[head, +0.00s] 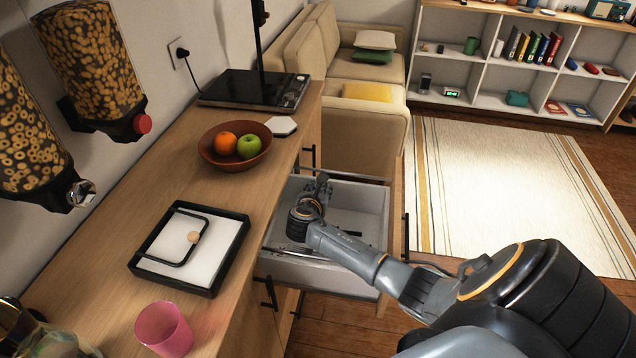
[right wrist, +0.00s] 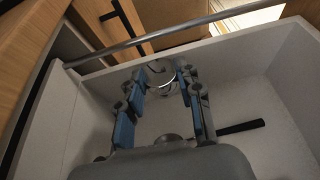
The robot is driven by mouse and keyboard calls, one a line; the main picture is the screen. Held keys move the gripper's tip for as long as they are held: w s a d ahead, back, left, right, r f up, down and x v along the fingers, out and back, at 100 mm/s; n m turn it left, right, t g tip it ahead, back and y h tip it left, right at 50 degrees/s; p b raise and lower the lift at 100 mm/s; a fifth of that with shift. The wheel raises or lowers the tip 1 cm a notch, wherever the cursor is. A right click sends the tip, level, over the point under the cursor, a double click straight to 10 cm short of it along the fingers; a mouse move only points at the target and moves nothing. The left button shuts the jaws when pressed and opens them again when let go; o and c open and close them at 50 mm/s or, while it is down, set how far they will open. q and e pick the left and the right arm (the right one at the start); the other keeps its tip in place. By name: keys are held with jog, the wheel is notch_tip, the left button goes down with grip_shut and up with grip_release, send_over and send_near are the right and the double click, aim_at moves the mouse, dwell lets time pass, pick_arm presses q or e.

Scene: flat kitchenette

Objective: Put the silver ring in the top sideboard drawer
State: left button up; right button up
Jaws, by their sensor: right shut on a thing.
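The top sideboard drawer (head: 377,222) is pulled open, its pale interior showing. My right gripper (head: 318,186) is inside or just above the drawer; its depth is hard to judge. In the right wrist view my right gripper (right wrist: 164,84) has its blue-padded fingers closed on the shiny silver ring (right wrist: 161,75), with the drawer's white walls (right wrist: 225,55) around it. The ring cannot be made out in the head view. My left gripper is not in view.
A dark-handled utensil (right wrist: 240,128) lies on the drawer floor. On the sideboard top are a fruit bowl (head: 219,163), a black-rimmed tray (head: 231,250), a pink cup (head: 163,331) and a dark hob (head: 240,90). A sofa stands beyond.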

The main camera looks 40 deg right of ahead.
jog(key=shift+w+a+f+b, duration=0.1)
jog(key=shift+f+b, duration=0.05)
jog(key=shift+f, duration=0.75)
jog(key=shift+w+f+b, duration=0.1)
jog(key=shift+f+b, duration=0.05)
jog(key=shift+f, duration=0.7)
jog(key=shift+f+b, duration=0.3)
jog(key=shift+f, duration=0.25)
jog(key=o, duration=0.9)
jog(key=shift+s+f, duration=0.1)
jog(key=shift+s, duration=0.05)
jog(key=shift+o, duration=0.2)
jog(key=r+p+v, duration=0.1)
jog(key=p+v, duration=0.1)
jog(key=v, duration=0.6)
jog(key=shift+w, duration=0.2)
jog(key=shift+r, duration=0.1)
